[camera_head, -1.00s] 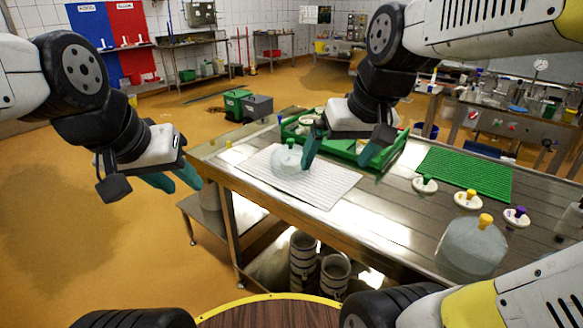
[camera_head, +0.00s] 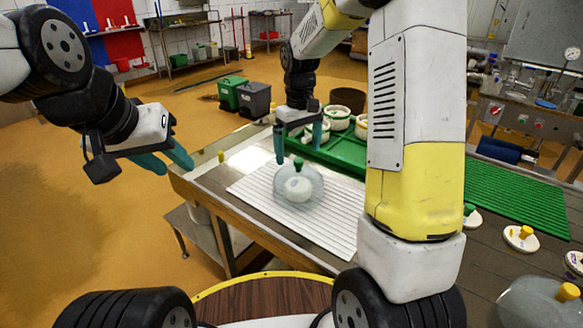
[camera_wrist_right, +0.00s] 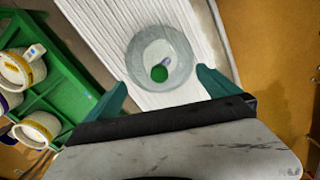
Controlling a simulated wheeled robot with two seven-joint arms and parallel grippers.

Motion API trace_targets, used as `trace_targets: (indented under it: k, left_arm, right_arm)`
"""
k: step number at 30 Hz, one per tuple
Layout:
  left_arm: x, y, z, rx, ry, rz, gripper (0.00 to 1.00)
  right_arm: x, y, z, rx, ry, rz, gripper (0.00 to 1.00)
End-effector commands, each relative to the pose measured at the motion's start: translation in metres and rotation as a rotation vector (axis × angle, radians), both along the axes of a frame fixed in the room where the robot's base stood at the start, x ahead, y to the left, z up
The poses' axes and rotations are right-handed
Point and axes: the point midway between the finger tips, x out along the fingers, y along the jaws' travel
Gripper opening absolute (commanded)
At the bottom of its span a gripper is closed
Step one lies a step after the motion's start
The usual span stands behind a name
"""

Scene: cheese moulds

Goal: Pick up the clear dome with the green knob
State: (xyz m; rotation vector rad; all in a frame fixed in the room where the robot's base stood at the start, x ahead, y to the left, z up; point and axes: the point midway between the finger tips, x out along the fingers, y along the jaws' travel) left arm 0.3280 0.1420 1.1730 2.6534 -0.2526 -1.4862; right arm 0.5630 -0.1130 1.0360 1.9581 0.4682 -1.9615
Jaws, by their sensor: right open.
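The clear dome (camera_head: 312,189) with its green knob (camera_head: 298,164) stands on the white ribbed mat (camera_head: 333,236). A round white thing shows through its wall. In the right wrist view the dome (camera_wrist_right: 178,50) and its green knob (camera_wrist_right: 159,73) lie just ahead, between the lines of the two fingertips. My right gripper (camera_head: 298,143) is open and empty, fingers pointing down above and just behind the dome; its fingers (camera_wrist_right: 162,88) also show apart in the right wrist view. My left gripper (camera_head: 176,160) hangs off the table's left side, holding nothing that I see; its finger gap is unclear.
A green tray (camera_head: 335,155) with white moulds (camera_head: 338,117) lies behind the mat. At right are a green ribbed mat (camera_head: 520,205), lids with coloured knobs (camera_head: 521,238) and another clear dome with a yellow knob (camera_head: 530,305). My right arm hides part of the table.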

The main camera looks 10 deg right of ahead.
Motion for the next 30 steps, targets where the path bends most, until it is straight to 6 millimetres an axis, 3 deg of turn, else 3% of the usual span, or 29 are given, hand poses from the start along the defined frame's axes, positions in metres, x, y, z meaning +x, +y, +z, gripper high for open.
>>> trace_targets:
  k: [9,19,30]
  left_arm:
    - [0.000,0.000,0.000,0.000,0.000,0.000,0.36]
    - [0.000,0.000,0.000,0.000,0.000,0.000,0.36]
    - [0.000,0.000,0.000,0.000,0.000,0.000,0.36]
  right_arm:
    - [0.001,-0.001,-0.045,0.000,0.001,-0.001,1.00]
    - [0.001,-0.001,-0.051,0.001,-0.002,-0.002,0.98]
    - [0.000,-0.001,-0.052,0.000,0.001,-0.002,0.25]
